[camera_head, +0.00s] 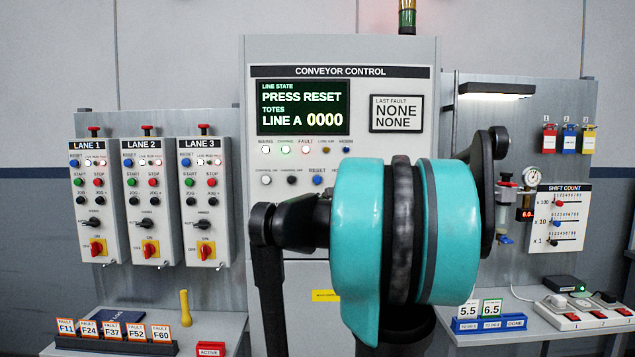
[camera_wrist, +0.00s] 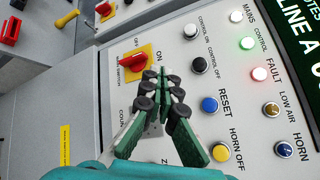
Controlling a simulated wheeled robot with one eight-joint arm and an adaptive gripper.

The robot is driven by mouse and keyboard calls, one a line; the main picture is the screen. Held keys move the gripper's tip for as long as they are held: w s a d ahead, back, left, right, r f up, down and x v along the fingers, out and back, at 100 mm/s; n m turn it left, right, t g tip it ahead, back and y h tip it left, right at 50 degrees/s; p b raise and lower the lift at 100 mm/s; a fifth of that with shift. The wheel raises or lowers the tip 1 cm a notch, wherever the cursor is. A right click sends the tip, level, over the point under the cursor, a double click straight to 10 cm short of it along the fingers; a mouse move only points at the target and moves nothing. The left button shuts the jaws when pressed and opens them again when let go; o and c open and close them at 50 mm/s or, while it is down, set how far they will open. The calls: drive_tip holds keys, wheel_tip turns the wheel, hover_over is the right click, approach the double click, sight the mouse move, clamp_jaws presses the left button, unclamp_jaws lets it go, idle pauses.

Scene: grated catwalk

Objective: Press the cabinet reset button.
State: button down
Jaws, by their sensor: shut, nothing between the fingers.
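The conveyor control cabinet (camera_head: 285,220) stands in the middle of the head view, and its screen (camera_head: 303,107) reads "PRESS RESET". The blue cabinet reset button (camera_head: 317,181) shows just above my arm, under the label RESET. It also shows in the wrist view (camera_wrist: 210,104), clear of my fingers. My gripper (camera_wrist: 163,78) is shut and empty. Its green fingers with black pads lie in front of the panel, left of the blue button and beside the red and yellow switch (camera_wrist: 136,61). I cannot tell its distance to the panel. My arm hides it in the head view.
A yellow HORN OFF button (camera_wrist: 221,153) and a black CONTROL OFF button (camera_wrist: 199,65) flank the reset button. The FAULT lamp (camera_head: 305,149) is lit red. Lane boxes with their own blue reset buttons (camera_head: 128,162) stand left. A shelf with a power strip (camera_head: 590,312) is right.

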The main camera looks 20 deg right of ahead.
drive_tip(key=shift+m+t, duration=0.6)
drive_tip(key=shift+m, duration=0.3)
drive_tip(key=d+r, duration=0.2)
drive_tip(key=w+r, duration=0.1)
drive_tip(key=r, duration=0.1)
drive_tip(key=shift+d+r, duration=0.1)
drive_tip(key=shift+d, duration=0.3)
approach(314, 180)
drive_tip(key=shift+w+a+f, duration=0.15)
drive_tip(key=shift+w+a, duration=0.85)
drive_tip(key=shift+w, duration=0.1)
drive_tip(key=shift+w+a+f, duration=0.15)
drive_tip(key=shift+w+a, duration=0.8)
drive_tip(key=shift+w, duration=0.1)
drive_tip(key=shift+w, duration=0.15)
drive_tip(key=shift+w+d, duration=0.15)
drive_tip(key=shift+w, duration=0.05)
drive_tip(key=shift+w+d, duration=0.25)
drive_tip(key=shift+w, duration=0.55)
drive_tip(key=shift+s, duration=0.15)
drive_tip(key=shift+s+a, duration=0.2)
drive_tip(key=shift+s, duration=0.3)
drive_tip(key=shift+s+a, duration=0.2)
drive_tip(key=shift+s, duration=0.35)
